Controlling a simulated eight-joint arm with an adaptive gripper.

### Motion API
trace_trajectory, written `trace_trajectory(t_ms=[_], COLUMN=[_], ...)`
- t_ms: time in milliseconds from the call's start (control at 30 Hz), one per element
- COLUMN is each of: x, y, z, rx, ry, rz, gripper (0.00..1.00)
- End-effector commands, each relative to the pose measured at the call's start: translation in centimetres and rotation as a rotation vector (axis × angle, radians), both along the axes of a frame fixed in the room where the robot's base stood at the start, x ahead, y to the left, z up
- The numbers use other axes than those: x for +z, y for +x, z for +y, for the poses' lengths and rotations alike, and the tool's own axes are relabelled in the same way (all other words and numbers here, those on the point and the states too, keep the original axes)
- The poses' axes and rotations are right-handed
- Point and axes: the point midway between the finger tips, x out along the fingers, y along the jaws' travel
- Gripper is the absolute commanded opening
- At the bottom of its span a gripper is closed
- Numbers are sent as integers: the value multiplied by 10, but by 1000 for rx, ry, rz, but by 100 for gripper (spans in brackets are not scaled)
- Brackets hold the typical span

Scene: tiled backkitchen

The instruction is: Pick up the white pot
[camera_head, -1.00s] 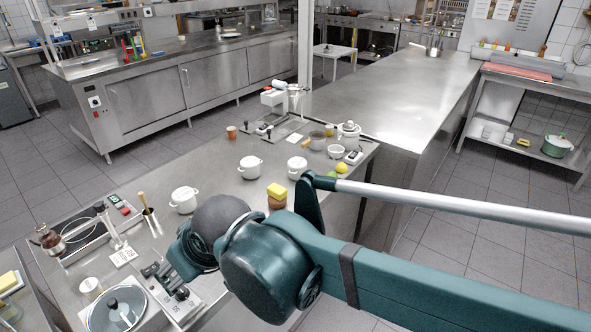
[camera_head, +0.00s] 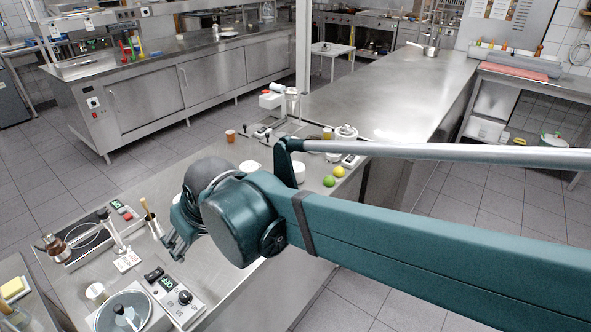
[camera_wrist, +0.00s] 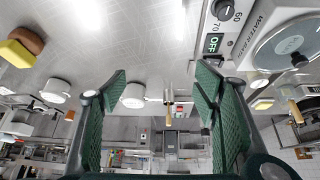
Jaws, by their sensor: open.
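Several white pots stand on the steel counter. In the head view one pot (camera_head: 250,166) shows only partly above my arm, and another (camera_head: 299,172) is partly hidden by an arm link. In the wrist view a white pot (camera_wrist: 134,95) lies between the fingers' directions, nearer the left finger, and another pot (camera_wrist: 56,90) is farther left. Which one the task means I cannot tell. My gripper (camera_wrist: 160,86) is open and empty, with green ridged fingers wide apart. In the head view my gripper (camera_head: 177,243) hangs above the counter, apart from the pots.
A water bath control box (camera_head: 176,296) and its round lid (camera_head: 124,313) stand close in front. A holder with a wooden-handled tool (camera_head: 152,224) is left of my gripper. Yellow and brown sponges (camera_wrist: 22,46) show in the wrist view. Lemon (camera_head: 340,171) and lime (camera_head: 328,181) lie farther back.

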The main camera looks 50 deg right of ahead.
Motion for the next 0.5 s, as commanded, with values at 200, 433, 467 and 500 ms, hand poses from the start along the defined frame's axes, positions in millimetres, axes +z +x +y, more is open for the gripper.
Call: trace_trajectory(t_ms=[200, 433, 467, 500], x=[19, 30, 31, 33], y=[22, 41, 43, 46], z=[-36, -75, -80, -87], rx=[-51, -100, -106, -114], ry=[-1, 1, 2, 2], rz=[38, 79, 84, 91], gripper=[60, 60, 60, 60])
